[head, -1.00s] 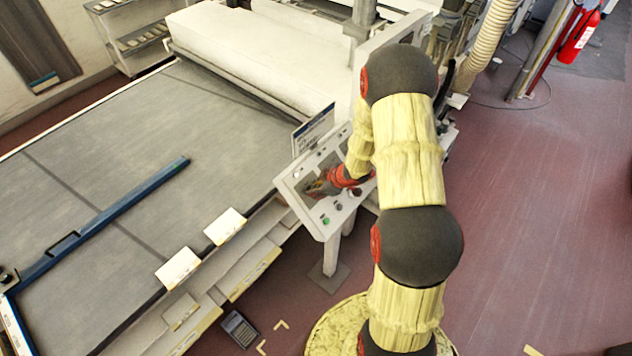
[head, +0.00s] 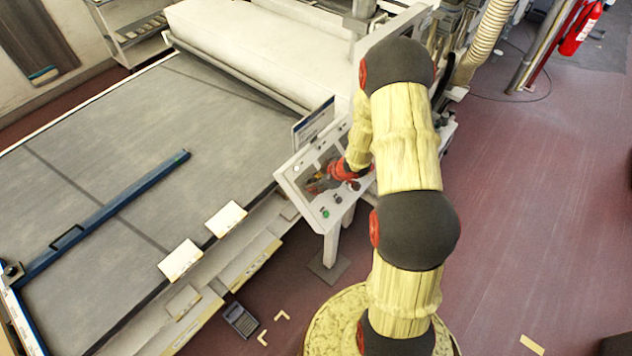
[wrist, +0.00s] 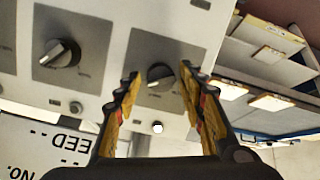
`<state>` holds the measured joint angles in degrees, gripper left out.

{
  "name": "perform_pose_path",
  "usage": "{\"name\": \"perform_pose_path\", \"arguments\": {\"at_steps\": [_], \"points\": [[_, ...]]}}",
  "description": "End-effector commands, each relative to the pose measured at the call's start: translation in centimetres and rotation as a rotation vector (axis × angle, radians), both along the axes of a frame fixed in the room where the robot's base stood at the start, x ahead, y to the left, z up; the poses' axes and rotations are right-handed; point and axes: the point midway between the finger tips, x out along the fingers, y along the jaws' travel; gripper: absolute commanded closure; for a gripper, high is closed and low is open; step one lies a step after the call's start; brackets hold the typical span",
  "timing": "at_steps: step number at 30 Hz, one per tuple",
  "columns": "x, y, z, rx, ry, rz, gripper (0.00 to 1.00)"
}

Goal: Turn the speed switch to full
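Two dark rotary switches sit on grey plates of the pale control panel (wrist: 105,20). One switch (wrist: 60,52) is at the left of the wrist view. The other switch (wrist: 158,74) shows between the fingertips of my gripper (wrist: 159,82), which is open. I cannot tell whether the fingers touch it. The plates' lettering is too small to read, so I cannot tell which switch sets the speed. In the head view my gripper (head: 320,184) is over the panel (head: 291,181), and the switches there are hard to make out.
A sign (wrist: 50,142) with upside-down letters stands beside the panel. A flat grey conveyor bed (head: 120,150) with a blue bar (head: 105,215) lies left of the panel. Open red floor (head: 530,200) is to the right.

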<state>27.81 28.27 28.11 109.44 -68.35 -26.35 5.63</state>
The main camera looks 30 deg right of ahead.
Motion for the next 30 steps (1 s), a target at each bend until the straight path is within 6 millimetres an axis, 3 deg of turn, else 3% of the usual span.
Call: {"name": "perform_pose_path", "arguments": {"at_steps": [14,30], "points": [[-0.4,-0.2,0.7,-0.001,-0.001,-0.001,0.54],[-5.4,-2.0,8.7,-0.001,-0.002,-0.001,0.54]]}}
